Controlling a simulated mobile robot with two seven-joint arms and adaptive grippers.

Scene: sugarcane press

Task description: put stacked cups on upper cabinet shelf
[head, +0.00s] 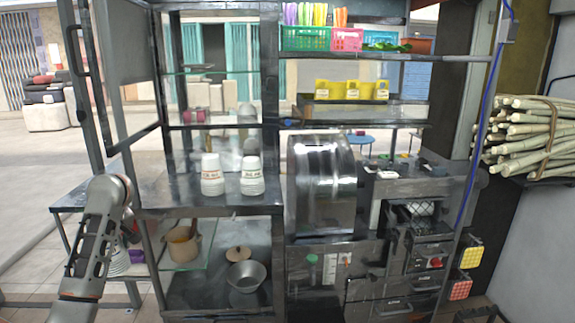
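Two stacks of white cups with dark print stand upright side by side on the cabinet's dark counter, the left stack (212,176) and the right stack (252,177). Another white, ribbed, cone-shaped stack (119,262) shows low at the left, partly behind my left arm; I cannot tell what it rests on. Above the counter, the cabinet has a shelf (220,126) and a higher glass shelf (215,72). My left arm rises at the left, outside the cabinet. I cannot make out its gripper's fingers. My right arm is not in view.
A glass-paned cabinet door (122,45) stands open at the left. A metal press housing (321,185) stands right of the cups. Below are a pot (183,246) and a metal bowl (245,275). Yellow boxes (352,90) and coloured baskets (305,38) fill the upper right shelves.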

